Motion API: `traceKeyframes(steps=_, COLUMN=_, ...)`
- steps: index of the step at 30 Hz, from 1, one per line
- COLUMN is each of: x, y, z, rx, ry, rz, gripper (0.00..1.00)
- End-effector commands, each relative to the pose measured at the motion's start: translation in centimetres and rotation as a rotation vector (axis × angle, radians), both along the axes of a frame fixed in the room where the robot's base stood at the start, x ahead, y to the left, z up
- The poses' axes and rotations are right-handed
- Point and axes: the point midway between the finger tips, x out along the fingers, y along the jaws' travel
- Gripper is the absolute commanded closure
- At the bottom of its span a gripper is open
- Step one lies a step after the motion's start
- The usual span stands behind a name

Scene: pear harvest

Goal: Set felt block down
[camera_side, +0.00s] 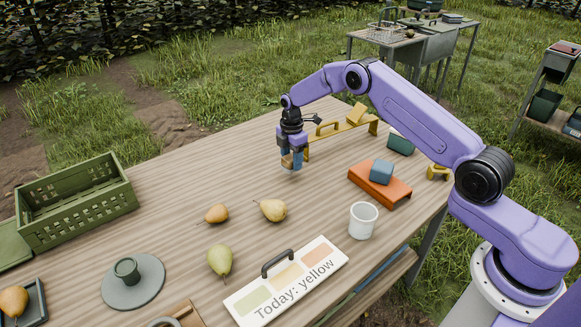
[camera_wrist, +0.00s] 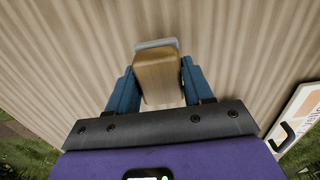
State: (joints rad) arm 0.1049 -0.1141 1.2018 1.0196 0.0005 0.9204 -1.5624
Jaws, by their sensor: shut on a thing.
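My gripper (camera_side: 291,163) points down over the far middle of the table (camera_side: 190,180). Its blue fingers are shut on the felt block (camera_side: 287,161), a small wooden-brown block. In the wrist view the block (camera_wrist: 158,75) sits between the two fingertips of my gripper (camera_wrist: 157,85), with a grey strip along its far end. The block is close to the tabletop; I cannot tell whether it touches. Its underside is hidden.
A yellow stand (camera_side: 343,130) is just behind my gripper. Pears (camera_side: 273,209) and a sign (camera_side: 285,283) are nearer. Bare wood lies left of my gripper.

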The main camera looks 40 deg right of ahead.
Motion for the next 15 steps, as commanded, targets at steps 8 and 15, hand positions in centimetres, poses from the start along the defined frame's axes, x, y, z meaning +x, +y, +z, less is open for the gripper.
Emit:
traceKeyframes(steps=8, x=0.5, y=0.0, z=-2.9, rx=0.000, ry=0.003, rz=0.000, gripper=0.79)
traceKeyframes(steps=15, x=0.6, y=0.0, z=-3.8, rx=0.000, ry=-0.002, rz=0.000, gripper=0.79)
